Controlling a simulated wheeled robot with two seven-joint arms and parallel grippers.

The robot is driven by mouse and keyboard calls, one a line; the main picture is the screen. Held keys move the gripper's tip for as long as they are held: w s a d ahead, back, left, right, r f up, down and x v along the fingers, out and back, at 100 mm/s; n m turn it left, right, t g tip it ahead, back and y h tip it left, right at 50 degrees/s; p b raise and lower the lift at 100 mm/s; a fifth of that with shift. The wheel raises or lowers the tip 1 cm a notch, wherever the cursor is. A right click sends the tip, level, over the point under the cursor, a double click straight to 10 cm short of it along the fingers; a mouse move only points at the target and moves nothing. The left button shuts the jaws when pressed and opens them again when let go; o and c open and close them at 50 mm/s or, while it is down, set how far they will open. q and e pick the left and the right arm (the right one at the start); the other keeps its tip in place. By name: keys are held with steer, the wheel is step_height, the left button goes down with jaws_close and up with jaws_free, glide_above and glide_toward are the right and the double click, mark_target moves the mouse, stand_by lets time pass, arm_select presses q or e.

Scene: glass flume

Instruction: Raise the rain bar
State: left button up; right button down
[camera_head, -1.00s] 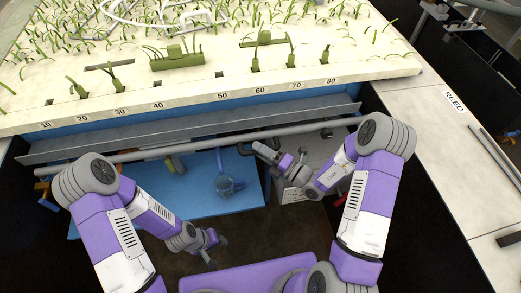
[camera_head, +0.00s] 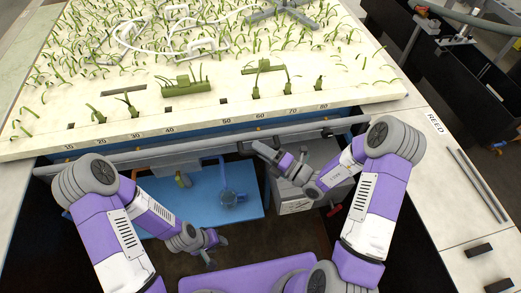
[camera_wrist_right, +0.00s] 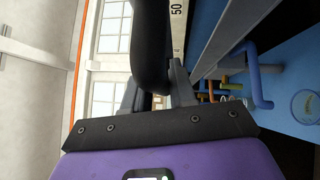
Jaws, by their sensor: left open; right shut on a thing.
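The rain bar (camera_head: 190,148) is a long grey tube running across the front of the planted bench, seen in the head view. A dark handle (camera_head: 274,141) sits on it right of the middle. My right gripper (camera_head: 257,147) is shut on this handle. In the right wrist view the thick black handle (camera_wrist_right: 150,45) passes between the fingers (camera_wrist_right: 154,92), and a grey length of bar (camera_wrist_right: 232,38) slants past on the right. My left gripper (camera_head: 211,250) is open and empty, low in front of the bar and apart from it.
The bench top (camera_head: 130,140) has a number strip and many green plants. Below the bar are a blue panel (camera_head: 175,212) with a round blue cup-like part (camera_head: 229,197) and a grey box (camera_head: 297,203). A pale ledge marked REED (camera_head: 436,123) lies right.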

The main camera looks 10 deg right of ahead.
step_height(320, 180, up, 17)
steer(key=p, duration=1.3)
steer(key=shift+f+p, duration=0.2)
steer(key=shift+p, duration=0.15)
steer(key=c, duration=1)
jaws_free()
steer(key=shift+f, duration=0.1)
steer(key=shift+d, duration=0.1)
steer(key=b+v, duration=0.1)
steer(key=v, duration=0.6)
steer(key=shift+s+d, duration=0.1)
steer(key=shift+s, duration=0.15)
